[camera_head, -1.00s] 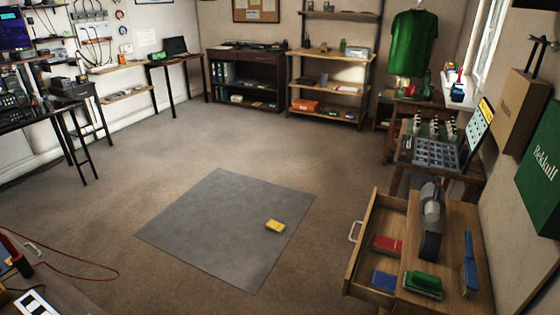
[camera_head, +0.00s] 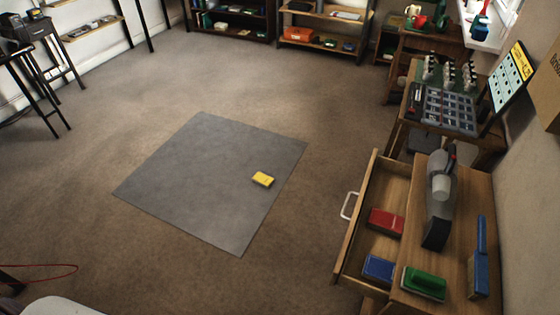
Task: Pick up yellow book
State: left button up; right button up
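The yellow book (camera_head: 263,179) is a small yellow block lying flat on the grey mat (camera_head: 190,165) on the floor. It is near the mat's right edge, and nothing covers it. Neither my left nor my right gripper shows in the head view.
At the right, a wooden cabinet (camera_head: 455,262) has an open drawer (camera_head: 358,215) holding a red book (camera_head: 386,222) and a blue book (camera_head: 379,268). The carpet around the mat is clear.

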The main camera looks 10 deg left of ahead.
aim_at(260, 177)
jog(key=i+j+z, duration=0.1)
jog(key=i+j, duration=0.4)
jog(key=i+j+z, duration=0.1)
jog(key=i+j, duration=0.35)
jog(key=j, duration=0.25)
